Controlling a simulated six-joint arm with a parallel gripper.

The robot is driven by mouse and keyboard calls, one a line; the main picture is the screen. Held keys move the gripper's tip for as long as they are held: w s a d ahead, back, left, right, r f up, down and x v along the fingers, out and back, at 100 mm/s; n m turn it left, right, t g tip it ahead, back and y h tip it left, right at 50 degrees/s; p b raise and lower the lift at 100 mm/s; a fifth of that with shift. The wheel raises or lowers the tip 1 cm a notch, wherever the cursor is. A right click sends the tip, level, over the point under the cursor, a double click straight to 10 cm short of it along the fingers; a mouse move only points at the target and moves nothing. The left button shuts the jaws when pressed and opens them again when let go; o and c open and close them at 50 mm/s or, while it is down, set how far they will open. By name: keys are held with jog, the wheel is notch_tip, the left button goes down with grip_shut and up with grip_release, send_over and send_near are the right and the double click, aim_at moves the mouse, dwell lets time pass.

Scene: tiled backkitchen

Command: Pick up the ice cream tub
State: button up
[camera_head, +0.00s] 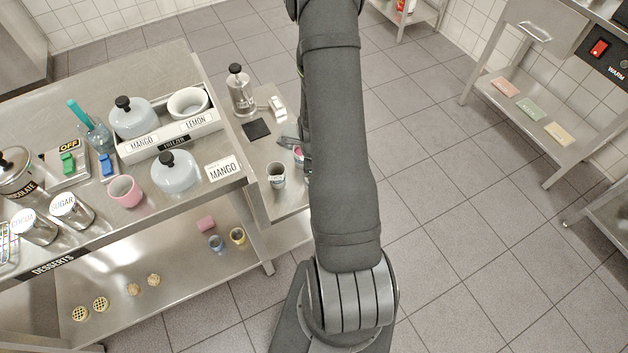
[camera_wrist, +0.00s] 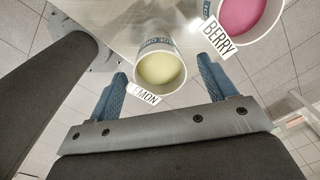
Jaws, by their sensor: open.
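In the wrist view a white paper tub of pale yellow ice cream (camera_wrist: 160,72) stands on a steel surface, with a card ending in "EMON" by its near rim. My gripper (camera_wrist: 163,72) is open, with one blue finger on each side of this tub in the picture. I see no clear contact, and the height gap is hard to judge. A second tub, with pink ice cream (camera_wrist: 245,12) and a "BERRY" card, stands at the upper right. In the head view my arm hides most of the gripper and part of the pink tub (camera_head: 298,153).
The dessert counter (camera_head: 225,200) crowds the left. Tiled floor is open to the right.

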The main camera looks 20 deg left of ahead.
jog(key=shift+f, duration=0.25)
jog(key=c, duration=1.4)
jog(key=shift+r, duration=0.1)
